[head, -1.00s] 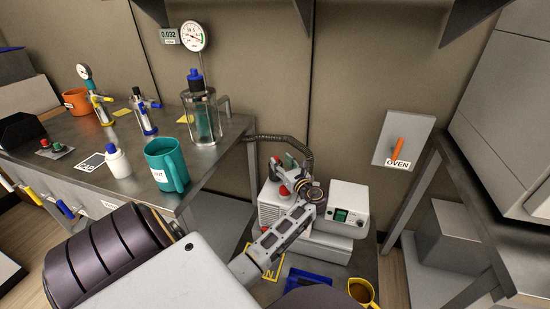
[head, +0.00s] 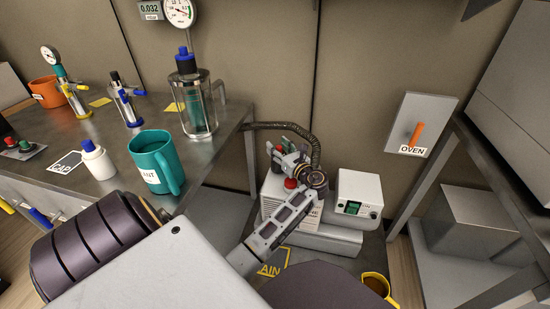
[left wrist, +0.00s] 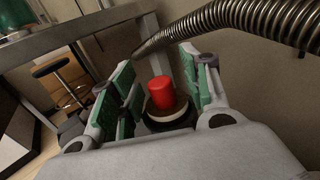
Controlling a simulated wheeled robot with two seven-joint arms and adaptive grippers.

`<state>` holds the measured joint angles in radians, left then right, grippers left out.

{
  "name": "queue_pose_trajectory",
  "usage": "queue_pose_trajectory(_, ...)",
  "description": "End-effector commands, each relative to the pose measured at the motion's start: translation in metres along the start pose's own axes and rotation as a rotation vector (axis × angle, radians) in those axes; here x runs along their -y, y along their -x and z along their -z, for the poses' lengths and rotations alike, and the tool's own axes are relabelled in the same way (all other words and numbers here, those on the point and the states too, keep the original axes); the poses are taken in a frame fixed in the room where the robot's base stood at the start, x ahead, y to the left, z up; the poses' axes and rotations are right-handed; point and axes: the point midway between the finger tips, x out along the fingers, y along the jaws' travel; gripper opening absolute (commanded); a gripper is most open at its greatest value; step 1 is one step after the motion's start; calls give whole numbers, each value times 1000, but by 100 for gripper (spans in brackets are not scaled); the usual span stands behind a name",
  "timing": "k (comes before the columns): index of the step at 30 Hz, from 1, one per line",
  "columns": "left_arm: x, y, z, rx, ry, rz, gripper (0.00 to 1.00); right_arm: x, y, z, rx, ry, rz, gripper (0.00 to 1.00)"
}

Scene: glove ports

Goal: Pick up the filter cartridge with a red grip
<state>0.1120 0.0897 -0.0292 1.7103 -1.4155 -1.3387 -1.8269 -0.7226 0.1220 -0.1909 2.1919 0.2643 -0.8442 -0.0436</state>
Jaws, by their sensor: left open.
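A red grip (left wrist: 161,92) shows in the left wrist view, standing up from a dark collar with a pale ring below it. It lies between the two green-padded fingers of my left gripper (left wrist: 156,72), with gaps visible on both sides. In the head view my left gripper (head: 282,157) is over the pump on the low shelf, its fingers pointing away from me. A red part (head: 290,184) shows just below it, and a smaller red spot shows by the fingertips. The cartridge's body is mostly hidden. My right gripper is not in view.
A ribbed metal hose (head: 312,140) arches close beside the gripper, and crosses the upper right of the wrist view. The pump (head: 345,233) stands below. The metal bench (head: 222,150) with a teal mug (head: 153,158) is left; an orange-handled oven switch (head: 416,133) is right.

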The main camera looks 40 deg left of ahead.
Motion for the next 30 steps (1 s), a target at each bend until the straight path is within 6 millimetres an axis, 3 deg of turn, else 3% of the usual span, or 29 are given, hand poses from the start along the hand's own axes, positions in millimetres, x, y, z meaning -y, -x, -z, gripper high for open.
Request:
queue_pose_trajectory(15, 0, 1, 0, 0, 1, 0, 47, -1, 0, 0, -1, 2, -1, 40)
queue_pose_trajectory(25, 0, 1, 0, 0, 0, 0, 7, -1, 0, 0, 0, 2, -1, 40)
queue_pose_trajectory(30, 0, 1, -1, 0, 1, 0, 7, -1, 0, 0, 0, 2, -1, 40)
